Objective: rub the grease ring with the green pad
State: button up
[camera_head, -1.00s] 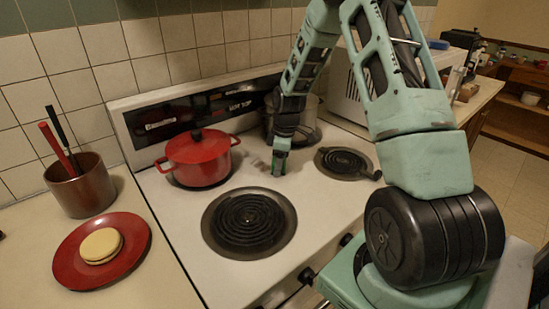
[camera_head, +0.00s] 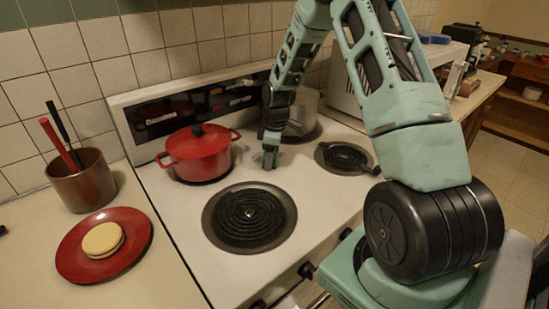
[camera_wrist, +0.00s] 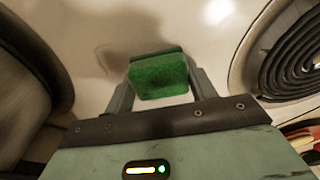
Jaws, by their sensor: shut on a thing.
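My gripper (camera_head: 270,158) is low over the white stovetop, just right of the red pot. In the wrist view its two fingers are shut on the green pad (camera_wrist: 158,76), which sits between their tips. The pad is at or close to the stove surface; I cannot tell whether it touches. I cannot clearly make out the grease ring. A brownish dark patch lies left of the pad in the wrist view, but it may be shadow.
The red lidded pot (camera_head: 199,154) stands close left of my gripper. A grey pot (camera_head: 302,113) stands behind it. Bare coil burners lie in front (camera_head: 249,216) and to the right (camera_head: 345,157). A red plate (camera_head: 72,255) and brown crock (camera_head: 82,182) stand on the left counter.

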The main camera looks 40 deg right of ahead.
aim_at(255, 153)
jog(key=shift+w+d, duration=0.15)
jog(key=shift+w, duration=2.1)
jog(key=shift+w+f, duration=0.1)
jog(key=shift+w, duration=1.55)
jog(key=shift+r+p, duration=2.3)
jog(key=shift+r, duration=0.75)
jog(key=shift+d, duration=0.1)
jog(key=shift+r+p, duration=1.05)
jog(key=shift+r, duration=0.45)
